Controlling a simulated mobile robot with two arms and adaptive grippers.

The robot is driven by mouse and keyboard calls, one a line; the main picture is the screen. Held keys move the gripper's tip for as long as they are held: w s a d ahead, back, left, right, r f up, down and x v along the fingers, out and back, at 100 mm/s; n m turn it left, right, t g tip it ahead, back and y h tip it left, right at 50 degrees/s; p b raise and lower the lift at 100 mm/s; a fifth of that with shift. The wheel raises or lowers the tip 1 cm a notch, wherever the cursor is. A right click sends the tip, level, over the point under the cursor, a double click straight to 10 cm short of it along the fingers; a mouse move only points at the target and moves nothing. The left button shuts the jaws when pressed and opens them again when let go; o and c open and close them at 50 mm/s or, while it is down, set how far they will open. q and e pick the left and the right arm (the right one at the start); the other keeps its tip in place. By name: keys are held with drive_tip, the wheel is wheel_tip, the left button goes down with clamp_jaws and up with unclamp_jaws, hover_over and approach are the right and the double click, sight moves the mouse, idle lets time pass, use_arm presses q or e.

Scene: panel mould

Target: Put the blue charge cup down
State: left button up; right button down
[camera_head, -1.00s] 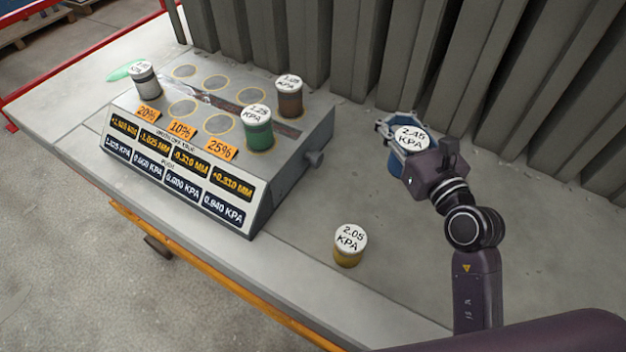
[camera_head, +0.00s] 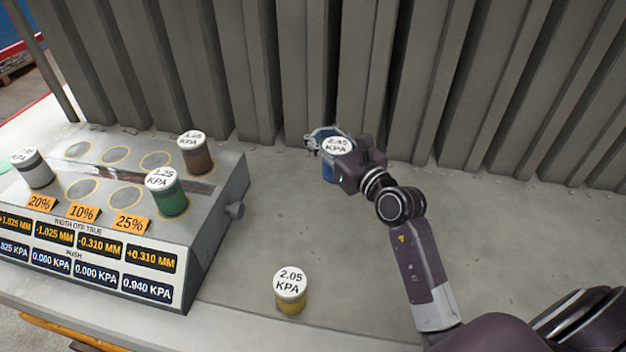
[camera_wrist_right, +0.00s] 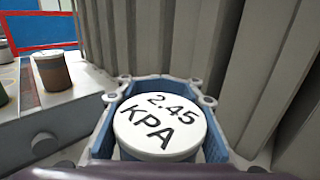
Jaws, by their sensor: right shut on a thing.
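The blue charge cup (camera_head: 328,171) has a white lid marked 2.45 KPA. My right gripper (camera_head: 322,140) is shut around it, near the ribbed grey panels at the back of the bench. In the right wrist view the lid (camera_wrist_right: 160,127) fills the lower middle, between the gripper's blue fingers. The cup looks upright. Its underside is hidden, and I cannot tell whether it touches the bench (camera_head: 350,265). My left gripper is not in view.
A yellow cup (camera_head: 291,304) marked 2.05 KPA stands on the bench towards the front. A console (camera_head: 215,225) at left carries green (camera_head: 168,200), brown (camera_head: 197,160) and grey (camera_head: 36,172) cups, several empty ringed spots and readouts.

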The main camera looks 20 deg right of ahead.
drive_tip(key=shift+f+b, duration=1.45)
drive_tip(key=shift+f, duration=5)
drive_tip(key=shift+f, duration=0.1)
drive_tip(key=c, duration=1.3)
unclamp_jaws()
drive_tip(key=s, duration=0.3)
drive_tip(key=s+d+b, duration=0.1)
drive_tip(key=s, duration=0.6)
drive_tip(key=shift+s+d+b, duration=0.2)
drive_tip(key=shift+s+b, duration=0.2)
drive_tip(key=shift+s+d, duration=0.1)
drive_tip(key=shift+s, duration=0.5)
